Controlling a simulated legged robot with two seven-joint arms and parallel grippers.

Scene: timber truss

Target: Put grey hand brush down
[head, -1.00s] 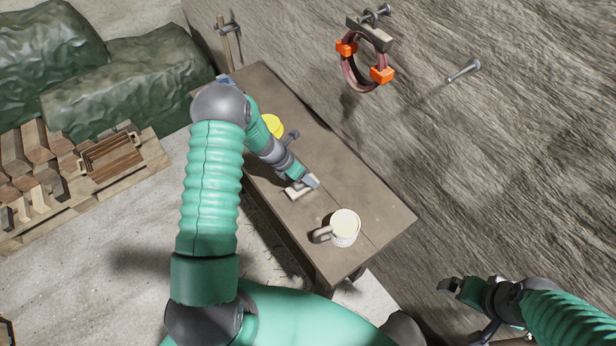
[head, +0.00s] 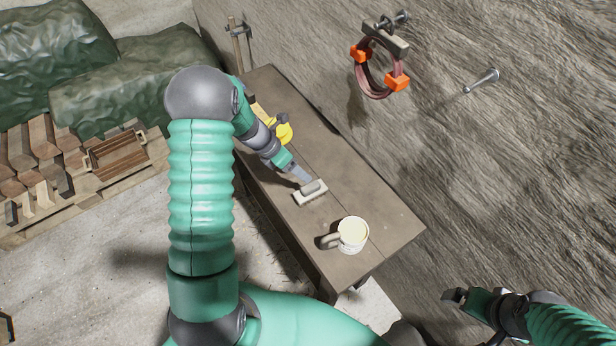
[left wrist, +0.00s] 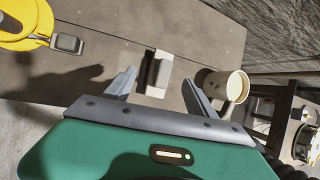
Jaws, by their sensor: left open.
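The grey hand brush (head: 311,194), a pale block with a darker grey grip, lies on the wooden bench (head: 372,212). It also shows in the left wrist view (left wrist: 158,76), just beyond and between my fingers. My left gripper (head: 303,176) is open at the brush's far-left side, close to its grip; the left wrist view (left wrist: 159,90) shows the two fingers spread apart with nothing between them. Whether a finger touches the brush is unclear. My right gripper (head: 452,295) hangs empty at the lower right, away from the bench; its jaw opening is too small to judge.
A white mug (head: 351,234) stands near the brush, towards the bench's near end. A yellow tool (head: 284,128) lies behind my left forearm. A hose ring with orange clamps (head: 378,72) hangs on the rock wall. A pallet of timber (head: 75,175) is at the left.

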